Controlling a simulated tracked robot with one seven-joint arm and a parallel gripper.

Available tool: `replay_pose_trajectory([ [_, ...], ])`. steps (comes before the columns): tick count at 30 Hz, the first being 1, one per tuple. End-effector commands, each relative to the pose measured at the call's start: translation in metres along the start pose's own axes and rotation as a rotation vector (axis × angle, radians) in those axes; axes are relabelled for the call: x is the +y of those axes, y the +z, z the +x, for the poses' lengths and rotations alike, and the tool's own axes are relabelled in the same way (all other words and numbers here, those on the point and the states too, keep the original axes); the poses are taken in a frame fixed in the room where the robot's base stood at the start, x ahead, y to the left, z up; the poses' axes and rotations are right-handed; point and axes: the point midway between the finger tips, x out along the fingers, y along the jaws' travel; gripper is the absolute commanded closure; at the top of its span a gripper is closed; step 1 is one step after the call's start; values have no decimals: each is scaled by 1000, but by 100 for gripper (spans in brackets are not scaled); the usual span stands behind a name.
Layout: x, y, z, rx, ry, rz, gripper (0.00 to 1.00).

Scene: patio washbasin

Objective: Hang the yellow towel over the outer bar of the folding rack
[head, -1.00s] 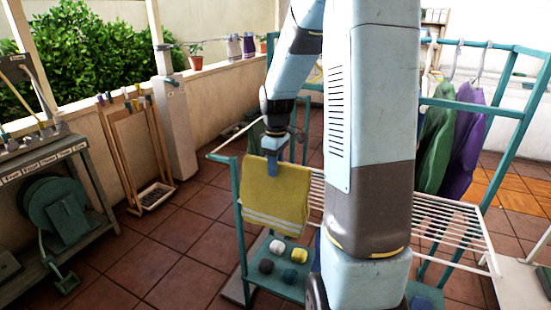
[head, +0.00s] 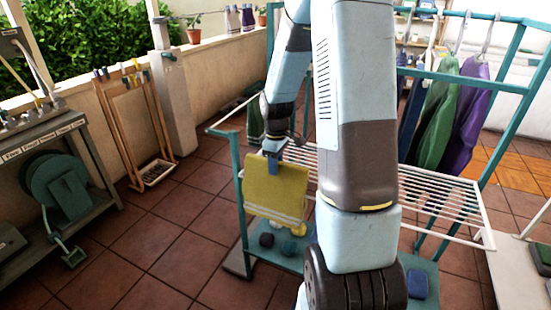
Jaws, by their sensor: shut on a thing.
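The yellow towel (head: 275,192), with pale stripes near its lower edge, hangs flat below my gripper (head: 273,165) in the head view. My gripper is shut on the towel's top edge. The folding rack has a teal frame with a white slatted shelf (head: 440,205) to the right, partly hidden behind my arm. A pale bar (head: 232,114) reaches out at the rack's left end, up and left of the towel. I cannot tell whether the towel touches the rack. The towel hides part of the rack's left side.
A teal lower shelf (head: 290,262) holds several rolled socks or balls beneath the towel. Green (head: 436,118) and purple (head: 470,120) garments hang at right. A grey bench (head: 60,150) with a teal reel stands at left. Tiled floor between is clear.

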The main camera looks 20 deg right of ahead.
Motion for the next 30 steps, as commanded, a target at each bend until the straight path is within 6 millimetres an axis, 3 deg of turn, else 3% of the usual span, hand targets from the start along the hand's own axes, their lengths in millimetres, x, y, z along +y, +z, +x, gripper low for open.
replay_pose_trajectory([
  [30, 2, 0, 95, -1, -2, 0, 100],
])
